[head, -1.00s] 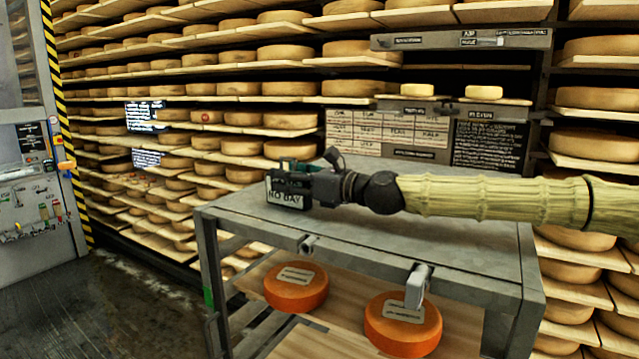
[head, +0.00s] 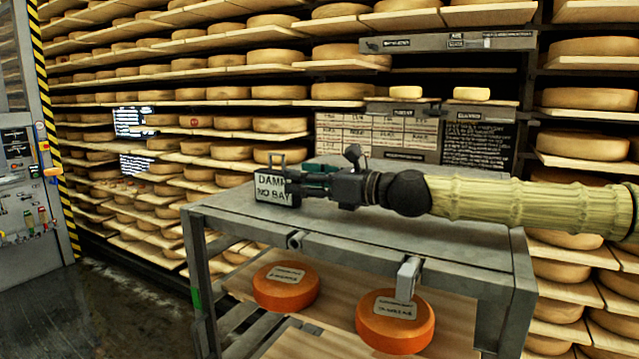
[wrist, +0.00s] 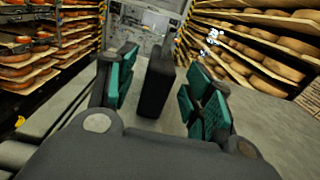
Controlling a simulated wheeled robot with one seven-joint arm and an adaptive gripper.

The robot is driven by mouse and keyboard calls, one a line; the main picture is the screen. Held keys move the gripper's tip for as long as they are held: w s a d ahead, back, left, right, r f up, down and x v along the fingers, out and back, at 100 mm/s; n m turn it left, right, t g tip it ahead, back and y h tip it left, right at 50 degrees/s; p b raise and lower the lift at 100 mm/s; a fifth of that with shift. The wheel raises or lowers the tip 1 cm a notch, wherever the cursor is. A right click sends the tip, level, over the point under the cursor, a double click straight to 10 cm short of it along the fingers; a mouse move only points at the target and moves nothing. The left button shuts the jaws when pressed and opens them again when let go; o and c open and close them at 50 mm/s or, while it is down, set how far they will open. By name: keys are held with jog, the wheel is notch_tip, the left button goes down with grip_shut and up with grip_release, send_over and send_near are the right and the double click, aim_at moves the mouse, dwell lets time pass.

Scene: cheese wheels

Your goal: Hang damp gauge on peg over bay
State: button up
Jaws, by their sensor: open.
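The damp gauge (head: 273,188) is a small dark box with a white label reading "DAMP NO BAY" and a handle-like loop on top. It stands upright on the grey cart top near its left end. My gripper (head: 312,180) is low over the cart top, just right of the gauge, with teal pads. In the wrist view the open fingers (wrist: 160,85) lie on both sides of the gauge's dark body (wrist: 155,84), with gaps visible. A grey rail (head: 450,43) with labels and a small pale part spans the rack at upper right; I cannot tell whether that part is the peg.
The grey cart (head: 440,245) has two fittings on its front edge, a left one (head: 295,240) and a right one (head: 408,278). Two orange cheese wheels (head: 287,287) lie on its lower shelf. Racks of cheese stand behind. Label boards (head: 378,135) hang beyond the cart.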

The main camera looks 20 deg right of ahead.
jog(key=shift+v, duration=1.7)
jog(key=shift+d, duration=0.15)
